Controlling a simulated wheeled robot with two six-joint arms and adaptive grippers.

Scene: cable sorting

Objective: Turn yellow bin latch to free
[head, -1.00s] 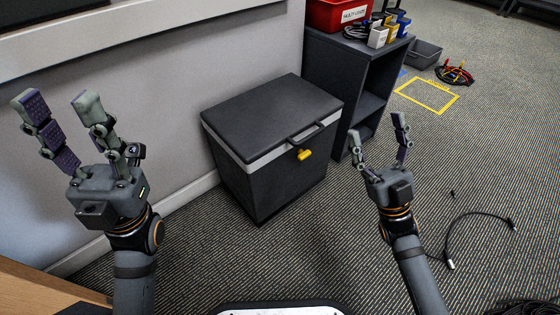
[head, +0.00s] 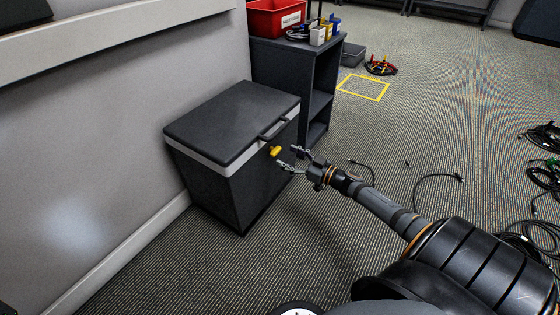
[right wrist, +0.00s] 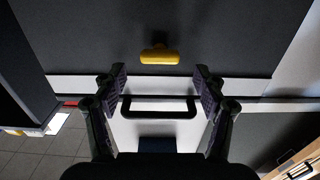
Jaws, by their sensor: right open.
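The yellow latch (head: 275,151) sits on the front of the dark bin (head: 215,190), just below the pale band under its lid (head: 228,118). In the right wrist view the latch (right wrist: 159,57) is a short yellow bar lying crosswise, with a small stub at its middle. My right gripper (head: 290,158) is open and empty, fingers pointing at the bin front close to the latch. In the right wrist view the latch lies just beyond and between the open fingertips (right wrist: 160,72), apart from them. My left gripper is out of view.
A dark handle (head: 277,130) sticks out at the lid's front edge, above the latch; it also shows between the fingers (right wrist: 158,108). A shelf unit (head: 295,80) with a red bin (head: 277,17) stands behind. Black cables (head: 440,180) lie on the carpet at right.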

